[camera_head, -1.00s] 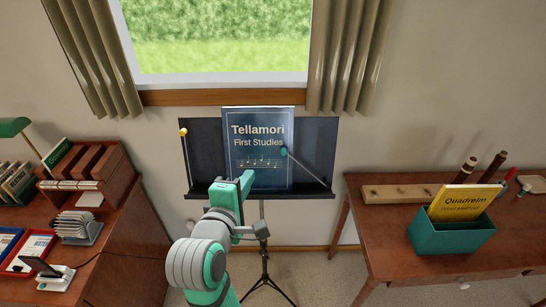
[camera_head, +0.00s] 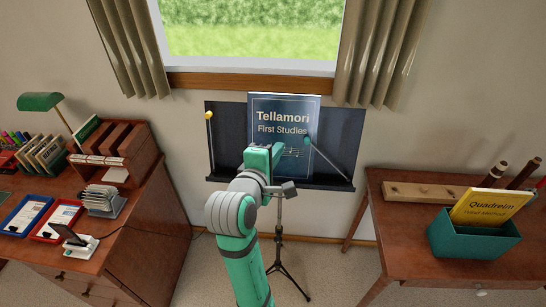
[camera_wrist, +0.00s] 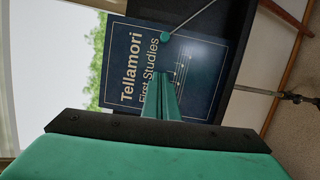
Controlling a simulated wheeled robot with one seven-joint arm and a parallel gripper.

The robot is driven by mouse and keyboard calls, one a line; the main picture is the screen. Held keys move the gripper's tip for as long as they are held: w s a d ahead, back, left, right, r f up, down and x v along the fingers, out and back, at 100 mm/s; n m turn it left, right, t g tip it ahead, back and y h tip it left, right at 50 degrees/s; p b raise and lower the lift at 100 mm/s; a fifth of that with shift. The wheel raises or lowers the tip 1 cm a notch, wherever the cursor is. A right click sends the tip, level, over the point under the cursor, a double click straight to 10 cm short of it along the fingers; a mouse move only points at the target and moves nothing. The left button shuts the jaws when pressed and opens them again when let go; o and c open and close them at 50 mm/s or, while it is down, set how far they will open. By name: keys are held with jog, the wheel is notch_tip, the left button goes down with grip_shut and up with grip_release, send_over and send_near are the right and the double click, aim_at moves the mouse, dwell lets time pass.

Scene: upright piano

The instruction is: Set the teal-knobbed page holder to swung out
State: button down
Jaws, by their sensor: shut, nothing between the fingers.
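The teal-knobbed page holder (camera_head: 328,160) is a thin rod on the right side of the dark music stand (camera_head: 228,150). It leans up and left from the ledge, and its teal knob lies over the right edge of the blue Tellamori book (camera_head: 284,110). The teal knob also shows in the wrist view (camera_wrist: 165,36), just beyond my fingertips. My gripper (camera_head: 279,149) is shut and empty in front of the book, left of and a little below the knob. In the wrist view its fingers (camera_wrist: 158,78) point at the book; any contact is unclear.
A yellow-knobbed holder (camera_head: 210,140) stands nearly upright at the stand's left, clear of the book. A desk with organizers (camera_head: 110,150) is at left. A table (camera_head: 400,220) at right bears a teal box (camera_head: 470,240) with a yellow book.

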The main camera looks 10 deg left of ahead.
jog(key=w+d, duration=0.1)
jog(key=w+d+f, duration=0.1)
jog(key=w+d, duration=0.1)
jog(key=shift+w, duration=0.3)
jog(key=shift+d+r, duration=0.1)
jog(key=shift+d, duration=0.8)
